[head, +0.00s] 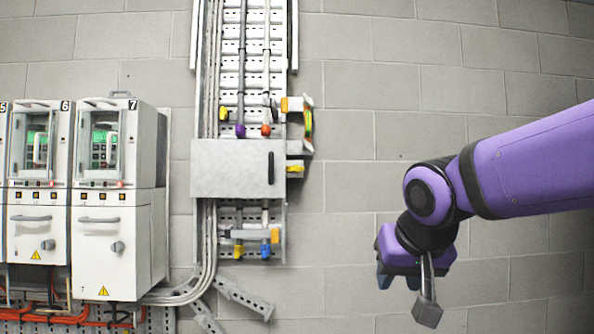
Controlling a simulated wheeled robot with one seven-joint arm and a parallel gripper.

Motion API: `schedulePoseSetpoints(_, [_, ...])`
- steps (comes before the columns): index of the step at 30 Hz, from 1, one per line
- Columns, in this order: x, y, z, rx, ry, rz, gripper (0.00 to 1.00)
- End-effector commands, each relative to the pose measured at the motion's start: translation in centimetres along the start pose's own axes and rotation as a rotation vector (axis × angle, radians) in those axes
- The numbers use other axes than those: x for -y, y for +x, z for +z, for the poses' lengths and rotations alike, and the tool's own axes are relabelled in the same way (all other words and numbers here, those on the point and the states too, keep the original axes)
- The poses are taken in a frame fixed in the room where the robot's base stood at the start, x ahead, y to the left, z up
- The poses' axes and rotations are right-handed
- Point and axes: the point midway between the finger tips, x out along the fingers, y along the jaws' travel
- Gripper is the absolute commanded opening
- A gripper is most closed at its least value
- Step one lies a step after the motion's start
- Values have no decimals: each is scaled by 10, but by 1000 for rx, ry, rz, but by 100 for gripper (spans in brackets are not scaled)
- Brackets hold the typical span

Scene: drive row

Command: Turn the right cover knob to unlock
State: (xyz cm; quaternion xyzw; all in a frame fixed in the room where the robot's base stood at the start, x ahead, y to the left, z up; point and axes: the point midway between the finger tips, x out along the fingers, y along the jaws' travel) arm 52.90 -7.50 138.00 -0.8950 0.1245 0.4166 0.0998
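The drive cabinet marked 7 (118,190) stands on the left, the rightmost of the row. Its lower cover (100,265) has a grey round knob (118,247) on its right side, below a horizontal handle (99,219). The neighbouring cabinet marked 6 (40,180) has a similar cover knob (48,244). The knob's exact lock position is too small to read. My gripper (410,285) hangs at the lower right in front of the block wall, pointing down, far from the knobs and touching nothing.
A grey wall box (233,168) with a black handle sits on a vertical cable tray (253,85) between the cabinets and my arm. Orange cables (60,313) and a conduit (180,295) run low. The block wall between tray and gripper is clear.

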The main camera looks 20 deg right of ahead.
Motion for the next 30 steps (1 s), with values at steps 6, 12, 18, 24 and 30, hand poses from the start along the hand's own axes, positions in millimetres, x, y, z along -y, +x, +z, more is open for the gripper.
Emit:
schedulePoseSetpoints(6, [42,26,-124,-241,308,-55,39])
schedulePoseSetpoints(12, [80,54,-224,-389,588,-250,39])
schedulePoseSetpoints(18, [108,80,-313,-437,872,-538,39])
schedulePoseSetpoints(24, [118,95,-374,-396,1092,-804,39])
schedulePoseSetpoints(30, [119,98,-397,-358,1182,-922,39])
